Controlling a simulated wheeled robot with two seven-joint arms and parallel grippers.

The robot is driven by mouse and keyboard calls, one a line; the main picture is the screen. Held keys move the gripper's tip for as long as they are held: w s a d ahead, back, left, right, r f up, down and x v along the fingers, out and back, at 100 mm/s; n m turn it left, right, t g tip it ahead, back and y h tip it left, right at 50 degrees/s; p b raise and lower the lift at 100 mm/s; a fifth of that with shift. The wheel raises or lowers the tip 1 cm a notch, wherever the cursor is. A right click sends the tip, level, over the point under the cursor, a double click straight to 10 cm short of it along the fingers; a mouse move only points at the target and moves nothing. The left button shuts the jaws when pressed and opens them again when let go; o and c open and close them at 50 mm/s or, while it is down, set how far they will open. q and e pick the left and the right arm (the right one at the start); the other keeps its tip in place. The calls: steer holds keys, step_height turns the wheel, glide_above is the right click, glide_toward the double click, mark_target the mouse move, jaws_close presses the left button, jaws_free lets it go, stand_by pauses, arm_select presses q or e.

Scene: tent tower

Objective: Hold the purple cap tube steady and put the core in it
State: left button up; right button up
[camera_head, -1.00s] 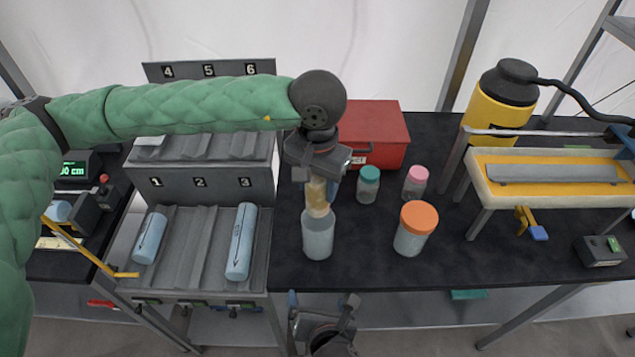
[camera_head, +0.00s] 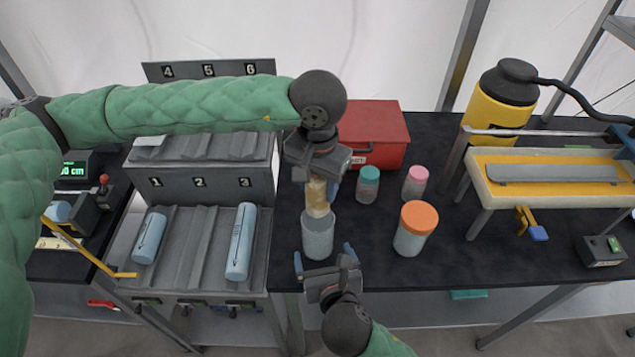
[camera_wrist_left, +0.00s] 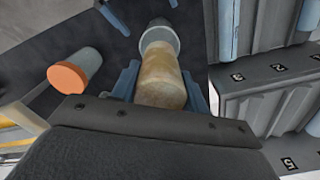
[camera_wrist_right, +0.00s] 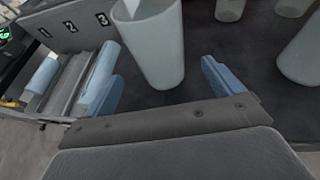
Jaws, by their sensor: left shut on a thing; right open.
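An open, clear greyish tube (camera_head: 318,238) stands upright on the black bench; no purple cap shows on it. My left gripper (camera_head: 319,184) is shut on a tan core (camera_head: 317,200) held upright above the tube. The core's lower end is at the tube's mouth; I cannot tell how far inside it is. The left wrist view also shows the core (camera_wrist_left: 161,80) lined up with the tube (camera_wrist_left: 160,36). My right gripper (camera_head: 324,258) is open at the tube's near side. In the right wrist view the tube (camera_wrist_right: 152,48) stands between and beyond its fingers, apparently not gripped.
Jars with orange (camera_head: 419,217), teal (camera_head: 369,173) and pink (camera_head: 418,173) caps stand right of the tube. A red box (camera_head: 375,130) is behind. A grey rack (camera_head: 200,250) with two blue cylinders is at left. A yellow tray stand (camera_head: 550,180) is at right.

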mark_target(315, 229)
steer(key=shift+x, duration=3.75)
steer(key=c, duration=1.1)
steer(key=shift+o, duration=0.2)
